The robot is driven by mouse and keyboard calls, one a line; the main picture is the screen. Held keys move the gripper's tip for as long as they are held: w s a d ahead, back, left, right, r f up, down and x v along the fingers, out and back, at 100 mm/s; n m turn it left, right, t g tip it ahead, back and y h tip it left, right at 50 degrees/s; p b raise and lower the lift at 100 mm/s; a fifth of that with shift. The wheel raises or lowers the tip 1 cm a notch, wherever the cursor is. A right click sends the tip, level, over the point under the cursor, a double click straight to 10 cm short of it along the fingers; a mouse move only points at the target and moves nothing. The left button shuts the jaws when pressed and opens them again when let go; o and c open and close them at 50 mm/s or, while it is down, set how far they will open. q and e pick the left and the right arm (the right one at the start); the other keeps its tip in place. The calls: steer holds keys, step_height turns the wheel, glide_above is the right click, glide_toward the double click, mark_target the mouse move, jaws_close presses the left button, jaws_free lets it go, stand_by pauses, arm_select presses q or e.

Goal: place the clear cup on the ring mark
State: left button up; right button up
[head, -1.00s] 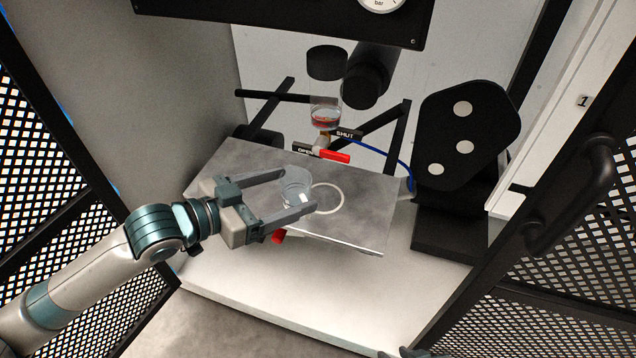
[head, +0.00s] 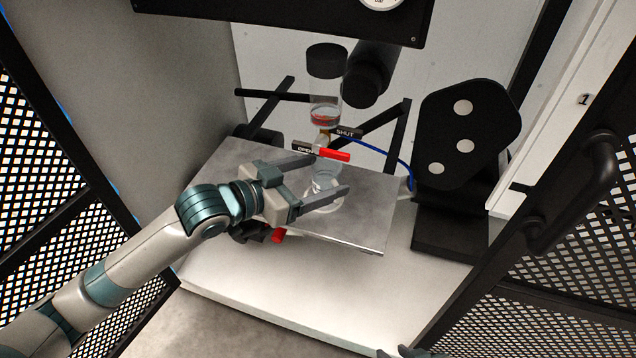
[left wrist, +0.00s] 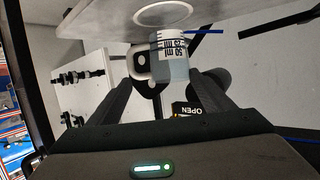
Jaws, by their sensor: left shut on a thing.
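The clear cup (head: 322,183) is between the fingers of my left gripper (head: 331,173), which is shut on it. In the left wrist view the cup (left wrist: 172,62) shows volume markings, and a pale loop shows beside it. The ring mark (left wrist: 150,25) is a pale circle on the grey metal plate (head: 360,215). In the head view the cup overlaps the ring mark and partly hides it. I cannot tell whether the cup's base touches the plate. A dark tip, likely my right gripper (head: 410,352), barely shows at the bottom edge.
A valve with a red handle (head: 333,154) and OPEN and SHUT labels stands just behind the cup, below a clear tube (head: 325,112) with red liquid. A black bracket (head: 465,135) stands at the right. The plate's right part is clear. Mesh doors flank both sides.

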arm_select(q)
steer(key=shift+f, duration=1.05)
steer(key=shift+f, duration=0.15)
steer(key=o, duration=1.1)
steer(key=shift+o, duration=0.2)
steer(key=shift+s+a+r, duration=0.1)
steer(key=shift+a+r, duration=0.05)
steer(key=shift+r, duration=0.05)
steer(key=v, duration=1.1)
steer(key=shift+s+a, duration=0.2)
steer(key=shift+a, duration=0.1)
steer(key=shift+r, duration=0.1)
